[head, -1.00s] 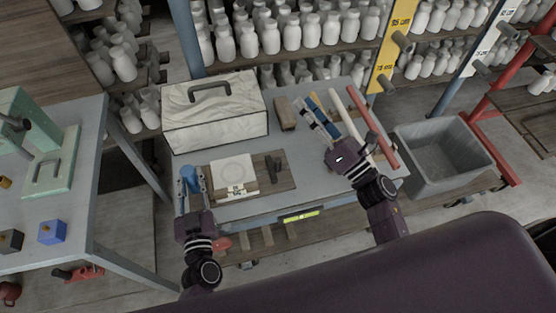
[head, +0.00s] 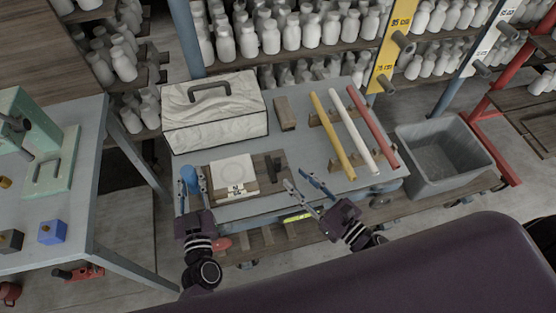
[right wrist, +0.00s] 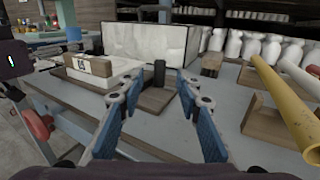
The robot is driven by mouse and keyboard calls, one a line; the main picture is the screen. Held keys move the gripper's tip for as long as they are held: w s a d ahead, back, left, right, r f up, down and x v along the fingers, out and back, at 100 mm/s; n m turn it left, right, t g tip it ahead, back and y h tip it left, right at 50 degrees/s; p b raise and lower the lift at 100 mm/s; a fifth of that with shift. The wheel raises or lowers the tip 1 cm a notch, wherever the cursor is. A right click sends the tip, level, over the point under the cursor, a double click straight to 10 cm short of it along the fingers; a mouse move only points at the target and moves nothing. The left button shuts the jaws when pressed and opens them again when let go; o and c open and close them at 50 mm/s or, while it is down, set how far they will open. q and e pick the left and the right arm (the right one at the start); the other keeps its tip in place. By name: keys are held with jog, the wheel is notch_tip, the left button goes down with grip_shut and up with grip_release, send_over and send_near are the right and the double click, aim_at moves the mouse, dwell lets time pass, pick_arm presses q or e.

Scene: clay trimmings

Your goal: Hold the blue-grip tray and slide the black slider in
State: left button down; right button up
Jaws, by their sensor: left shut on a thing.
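The tray (head: 222,196) is a flat wooden board on the grey table, with a blue grip (head: 189,178) at its left end. My left gripper (head: 191,190) is shut on the blue grip. The black slider (head: 270,169) stands upright on the right part of the board, right of the white block; it also shows in the right wrist view (right wrist: 159,73). My right gripper (head: 307,186) is open and empty, to the right of the slider and apart from it; its two blue-padded fingers (right wrist: 160,95) show in the right wrist view.
A marbled case (head: 213,118) stands behind the tray. A wooden block (head: 285,114) and yellow, white and red (head: 372,126) rods on wooden rests lie to the right. A grey bin (head: 440,160) stands beyond the table's right end. The table between tray and rods is clear.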

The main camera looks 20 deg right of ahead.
aim_at(279, 164)
jog(key=x, duration=0.8)
jog(key=shift+w+a, duration=0.15)
jog(key=shift+w, duration=0.2)
grip_shut()
jog(key=shift+a, duration=0.1)
